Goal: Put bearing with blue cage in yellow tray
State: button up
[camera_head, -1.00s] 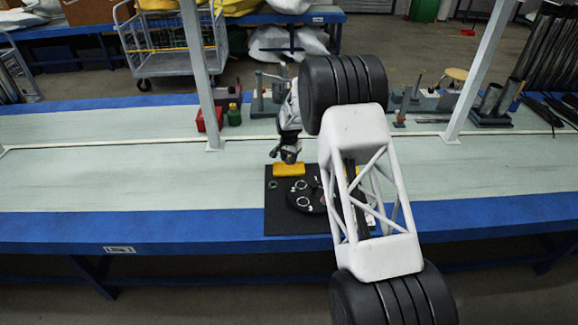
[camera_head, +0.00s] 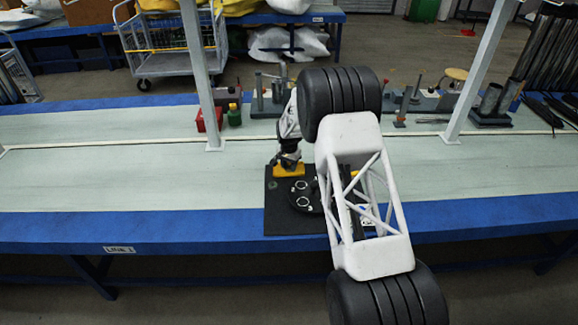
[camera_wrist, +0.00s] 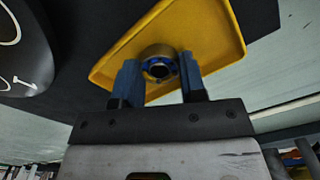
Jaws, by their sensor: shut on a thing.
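The bearing with blue cage (camera_wrist: 158,66) is between the blue fingers of my gripper (camera_wrist: 160,76) in the wrist view. It has a dull metal outer ring with blue inside. My gripper is shut on it, over the yellow tray (camera_wrist: 205,25). I cannot tell whether the bearing touches the tray floor. In the head view my gripper (camera_head: 290,164) is at the yellow tray (camera_head: 288,172), near the back left of the black mat; the bearing is too small to make out there.
The black mat (camera_head: 278,217) bears a dark round plate (camera_head: 302,197) with pale rings, partly hidden by my arm. A red box (camera_head: 209,119) and a green bottle (camera_head: 234,115) stand farther back. The bench left of the mat is clear.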

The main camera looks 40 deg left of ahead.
aim_at(289, 166)
jog(key=shift+f, duration=0.15)
jog(key=o, duration=0.7)
jog(key=shift+c, duration=0.2)
jog(key=shift+r, duration=0.2)
notch_tip(289, 166, up, 12)
dwell(0.5)
dwell(0.5)
dwell(0.4)
